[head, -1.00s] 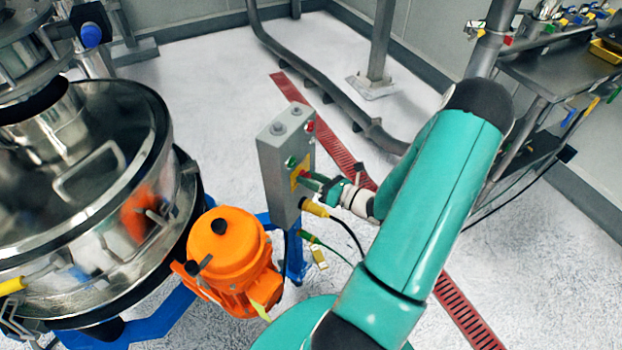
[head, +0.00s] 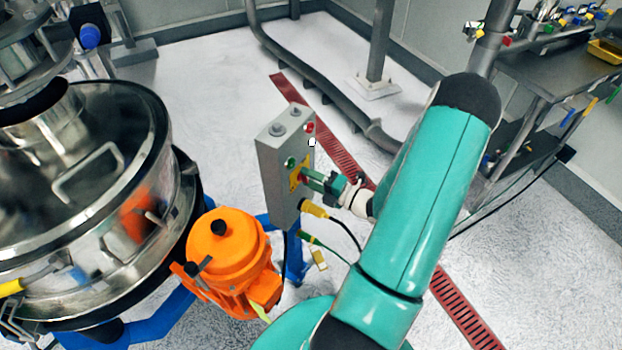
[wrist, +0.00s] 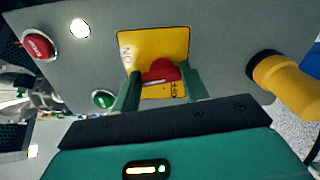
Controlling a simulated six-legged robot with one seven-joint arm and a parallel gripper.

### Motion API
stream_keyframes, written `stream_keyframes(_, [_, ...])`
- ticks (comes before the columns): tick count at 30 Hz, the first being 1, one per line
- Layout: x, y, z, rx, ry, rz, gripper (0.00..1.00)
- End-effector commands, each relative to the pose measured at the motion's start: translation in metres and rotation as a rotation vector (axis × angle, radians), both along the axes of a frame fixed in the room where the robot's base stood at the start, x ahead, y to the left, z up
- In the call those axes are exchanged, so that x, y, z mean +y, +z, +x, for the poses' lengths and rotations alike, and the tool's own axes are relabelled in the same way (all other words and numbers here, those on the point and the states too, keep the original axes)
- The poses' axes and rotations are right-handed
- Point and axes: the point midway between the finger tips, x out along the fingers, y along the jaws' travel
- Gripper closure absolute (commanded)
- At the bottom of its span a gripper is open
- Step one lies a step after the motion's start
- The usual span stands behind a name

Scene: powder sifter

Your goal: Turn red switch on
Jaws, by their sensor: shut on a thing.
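The red switch (wrist: 161,73) sits on a yellow plate (wrist: 152,45) on the grey control box (head: 277,180). In the wrist view, the plate's ON mark is at its upper left and OFF at its lower right. My gripper (wrist: 162,75) has its two green fingers on either side of the red knob, shut on it. In the head view my gripper (head: 304,177) reaches the box face from the right and hides most of the switch. A small white light (wrist: 80,28) glows on the box face; it also shows in the head view (head: 311,142).
The box face also has a red button (wrist: 38,45) and a green button (wrist: 103,99). A yellow connector (head: 314,209) with a cable juts out below the switch. An orange motor (head: 230,255) and a steel sifter (head: 95,200) stand left.

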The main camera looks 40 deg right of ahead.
Motion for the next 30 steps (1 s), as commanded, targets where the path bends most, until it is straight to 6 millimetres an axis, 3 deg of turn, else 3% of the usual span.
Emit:
stream_keyframes(9, [-0.0011,-0.0006,-0.0006,0.041,-0.002,0.142,0.79])
stream_keyframes(26, [-0.0013,-0.0007,-0.0007,0.05,-0.002,0.175,0.79])
stream_keyframes(27, [-0.0013,-0.0007,-0.0007,0.05,-0.002,0.175,0.52])
stream_keyframes(30, [-0.0011,-0.0007,-0.0006,0.05,-0.002,0.175,0.34])
